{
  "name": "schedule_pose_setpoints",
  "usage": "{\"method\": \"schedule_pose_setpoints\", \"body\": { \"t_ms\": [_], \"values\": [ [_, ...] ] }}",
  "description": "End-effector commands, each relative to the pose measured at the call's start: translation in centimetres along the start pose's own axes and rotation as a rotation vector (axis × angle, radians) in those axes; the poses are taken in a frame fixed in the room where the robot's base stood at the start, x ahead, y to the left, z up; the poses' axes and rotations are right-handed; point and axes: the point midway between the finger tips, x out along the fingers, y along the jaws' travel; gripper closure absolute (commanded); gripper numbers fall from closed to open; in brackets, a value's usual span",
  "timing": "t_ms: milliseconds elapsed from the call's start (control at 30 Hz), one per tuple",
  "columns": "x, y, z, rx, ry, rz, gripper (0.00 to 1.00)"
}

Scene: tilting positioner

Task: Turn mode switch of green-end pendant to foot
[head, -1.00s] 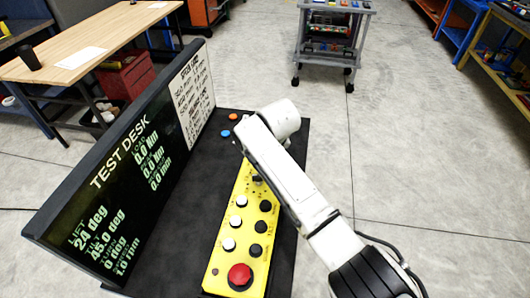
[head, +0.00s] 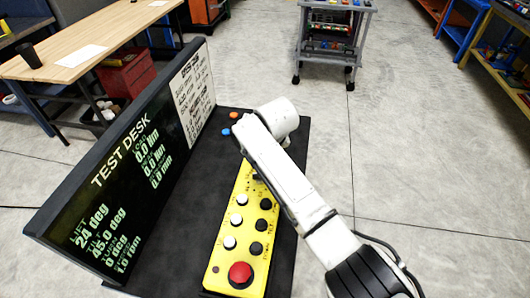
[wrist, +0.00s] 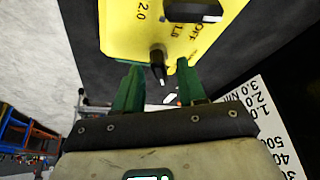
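The yellow pendant (head: 229,258) lies on the dark desk, with a red mushroom button (head: 240,274) at its near end and rows of white and black buttons. My gripper (wrist: 158,72) has green fingers, apart on either side of the small knob with gaps showing. The head view hides the fingers. I cannot read a "foot" label.
The test desk screen (head: 125,170) stands upright along the left of the dark desk top (head: 185,215). Orange and blue buttons (head: 226,132) sit beyond the pendant. A grey cart (head: 330,50) and a wooden table (head: 95,45) stand farther off on open floor.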

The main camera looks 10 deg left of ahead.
Motion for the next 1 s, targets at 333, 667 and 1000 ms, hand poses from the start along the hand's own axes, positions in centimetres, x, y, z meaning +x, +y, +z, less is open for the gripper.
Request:
{"method": "schedule_pose_setpoints", "body": {
  "t_ms": [333,667,1000],
  "values": [
    [-0.8,-0.1,0.0,-0.001,0.000,-0.002,0.60],
    [-6.1,0.0,0.0,0.000,0.003,-0.002,0.60],
    [-10.4,0.0,0.0,0.000,0.000,0.000,0.60]
  ]
}}
